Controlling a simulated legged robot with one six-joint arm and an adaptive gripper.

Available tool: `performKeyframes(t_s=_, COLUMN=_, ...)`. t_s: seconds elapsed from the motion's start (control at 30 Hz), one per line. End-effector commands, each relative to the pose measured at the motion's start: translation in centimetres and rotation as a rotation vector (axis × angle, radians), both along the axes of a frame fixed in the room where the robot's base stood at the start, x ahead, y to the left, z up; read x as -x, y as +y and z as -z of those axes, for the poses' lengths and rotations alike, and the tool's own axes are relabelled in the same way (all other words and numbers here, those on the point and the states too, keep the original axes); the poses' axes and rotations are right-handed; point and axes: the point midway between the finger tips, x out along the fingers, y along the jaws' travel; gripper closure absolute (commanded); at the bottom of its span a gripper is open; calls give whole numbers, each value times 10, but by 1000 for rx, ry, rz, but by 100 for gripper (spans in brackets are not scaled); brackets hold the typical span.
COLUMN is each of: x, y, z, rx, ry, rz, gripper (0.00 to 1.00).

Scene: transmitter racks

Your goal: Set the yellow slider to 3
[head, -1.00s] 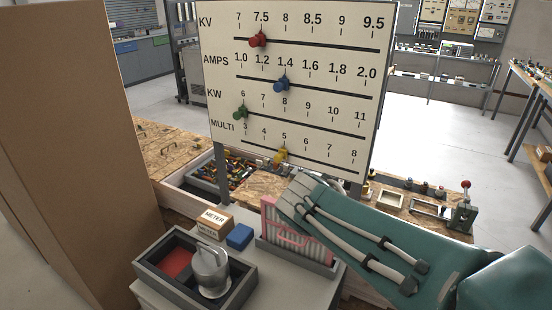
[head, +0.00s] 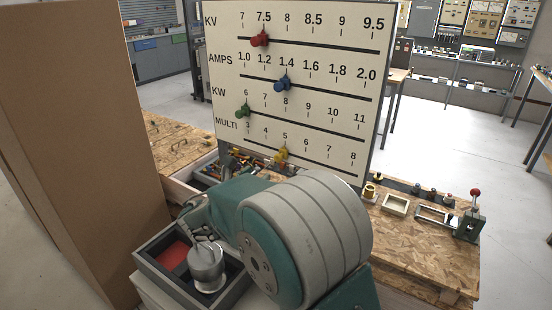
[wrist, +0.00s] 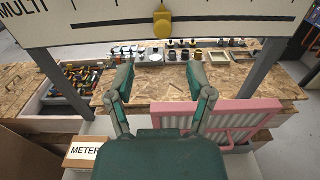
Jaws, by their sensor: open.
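The yellow slider (head: 282,155) sits on the bottom track of the white scale board (head: 225,107), the MULTI row, at about the 5 mark. It also shows at the top of the wrist view (wrist: 162,22). The scale runs from 3 at the left to 8 at the right. In the wrist view my gripper (wrist: 161,84) is open and empty, its two fingers apart below the slider and clear of it. In the head view my arm's large rounded joint fills the lower middle, and the gripper cannot be made out there.
Red (head: 260,38), blue (head: 284,83) and green (head: 243,110) sliders sit on the tracks above. A pink rack (wrist: 225,120) and a METER box (wrist: 85,152) lie below my gripper. A tall brown panel (head: 75,130) stands left. Board posts flank the space under the board.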

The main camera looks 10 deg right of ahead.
Motion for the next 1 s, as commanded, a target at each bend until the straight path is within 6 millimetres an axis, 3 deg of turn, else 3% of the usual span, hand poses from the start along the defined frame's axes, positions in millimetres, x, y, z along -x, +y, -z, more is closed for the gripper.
performKeyframes(t_s=0.4, x=-52, y=-57, z=0, rx=-4, ry=0, rz=6, gripper=32)
performKeyframes(t_s=0.6, x=-67, y=-69, z=0, rx=-2, ry=1, rz=4, gripper=32)
performKeyframes(t_s=0.9, x=-69, y=-71, z=0, rx=-3, ry=0, rz=2, gripper=32)
performKeyframes(t_s=0.93, x=-69, y=-72, z=0, rx=-3, ry=0, rz=2, gripper=36)
performKeyframes(t_s=1.0, x=-69, y=-72, z=0, rx=-4, ry=0, rz=3, gripper=68)
